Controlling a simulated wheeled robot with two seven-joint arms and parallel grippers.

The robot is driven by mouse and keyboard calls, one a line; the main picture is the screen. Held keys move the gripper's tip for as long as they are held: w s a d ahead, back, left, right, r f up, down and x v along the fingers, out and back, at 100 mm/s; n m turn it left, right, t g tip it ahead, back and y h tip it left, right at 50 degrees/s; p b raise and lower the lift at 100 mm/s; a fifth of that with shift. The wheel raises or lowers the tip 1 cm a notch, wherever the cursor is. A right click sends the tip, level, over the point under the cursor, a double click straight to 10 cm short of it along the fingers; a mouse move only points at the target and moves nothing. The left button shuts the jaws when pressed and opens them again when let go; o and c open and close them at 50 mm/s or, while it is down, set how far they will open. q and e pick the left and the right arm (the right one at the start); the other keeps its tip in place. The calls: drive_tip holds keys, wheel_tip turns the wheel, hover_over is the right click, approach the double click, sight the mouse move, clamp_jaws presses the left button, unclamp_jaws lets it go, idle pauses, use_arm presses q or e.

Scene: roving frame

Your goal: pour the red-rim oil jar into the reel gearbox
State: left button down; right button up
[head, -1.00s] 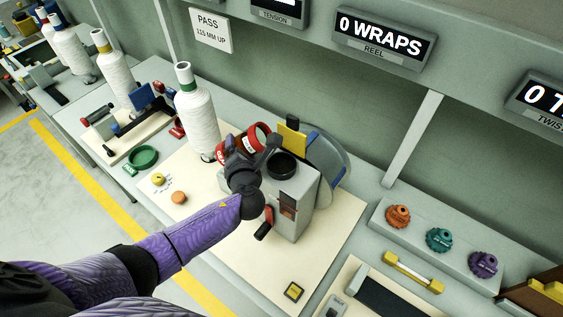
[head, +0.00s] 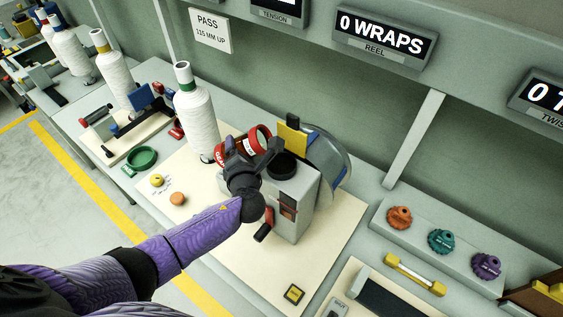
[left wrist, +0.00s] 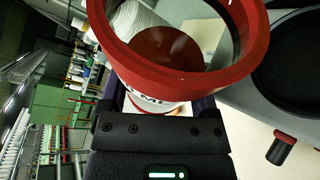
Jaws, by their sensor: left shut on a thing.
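My left gripper (head: 258,162) is shut on the red-rim oil jar (head: 260,137), beside and above the reel gearbox (head: 292,222). The jar is tilted, its red rim toward the gearbox side. In the left wrist view, the jar's wide red rim (left wrist: 253,62) is close up, with reddish-brown oil (left wrist: 165,48) inside. The gearbox is a grey box with a round black filler opening (head: 283,166) on top, just right of the jar; the opening also shows in the left wrist view (left wrist: 292,60). No stream of oil is visible. My right gripper is out of view.
A white thread cone (head: 197,125) stands just behind left of the jar. A blue-grey reel disc (head: 329,160) and yellow block (head: 292,135) are behind the gearbox. A green ring (head: 142,158) and small knobs lie left. Orange, teal and purple gears sit on a rack (head: 420,248) at right.

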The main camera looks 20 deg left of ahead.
use_arm(q)
drive_tip(key=shift+f+m+y+b, duration=0.15)
drive_tip(key=shift+m+y+b, duration=0.15)
drive_tip(key=shift+m+b, duration=0.4)
idle(1.5)
drive_tip(key=shift+a+r+m+t+p, duration=0.1)
drive_tip(key=shift+r+m+t+p, duration=0.2)
drive_tip(key=shift+r+m+p, duration=0.3)
idle(1.4)
